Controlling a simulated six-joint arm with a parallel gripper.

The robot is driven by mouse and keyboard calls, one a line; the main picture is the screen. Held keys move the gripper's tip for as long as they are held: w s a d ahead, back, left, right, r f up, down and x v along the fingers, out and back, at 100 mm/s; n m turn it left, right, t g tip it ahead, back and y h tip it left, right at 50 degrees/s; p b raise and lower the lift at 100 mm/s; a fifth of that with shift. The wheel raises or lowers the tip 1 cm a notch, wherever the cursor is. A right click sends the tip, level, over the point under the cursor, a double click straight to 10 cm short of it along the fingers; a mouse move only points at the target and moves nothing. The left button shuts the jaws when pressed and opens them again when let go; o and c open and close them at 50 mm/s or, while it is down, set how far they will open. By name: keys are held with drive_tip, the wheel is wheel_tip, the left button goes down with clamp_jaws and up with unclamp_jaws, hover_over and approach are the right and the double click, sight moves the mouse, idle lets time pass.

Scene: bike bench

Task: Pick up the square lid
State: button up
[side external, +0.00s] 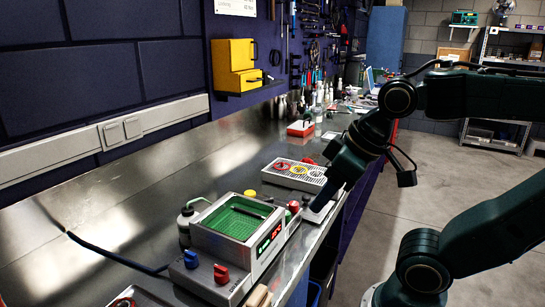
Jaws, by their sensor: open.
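My arm reaches in from the right, and my gripper (326,199) points down at the front edge of the steel bench, just right of the grey machine. The fingers are small and dark here; they are apart. A flat grey piece (317,214) lies under and beside the fingertips, partly hidden by them. It may be the square lid, but its outline is not clear. I cannot tell if the fingers touch it. The grey machine (222,246) has an open top with a green mesh basket (234,217), a red display and red and blue knobs.
A dark bottle (187,224) stands left of the machine. A red-based item (301,128) is farther back.

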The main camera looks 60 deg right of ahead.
drive_tip(key=w+d+r+n+g, duration=0.1)
drive_tip(key=w+d+n, duration=0.2)
drive_tip(key=w+d, duration=0.15)
drive_tip(key=n+g, duration=0.4)
drive_tip(key=n, duration=0.3)
hover_over(307, 196)
drive_tip(key=shift+w+f, duration=0.1)
drive_tip(key=shift+f, duration=6.9)
drive_tip(key=shift+f, duration=2.6)
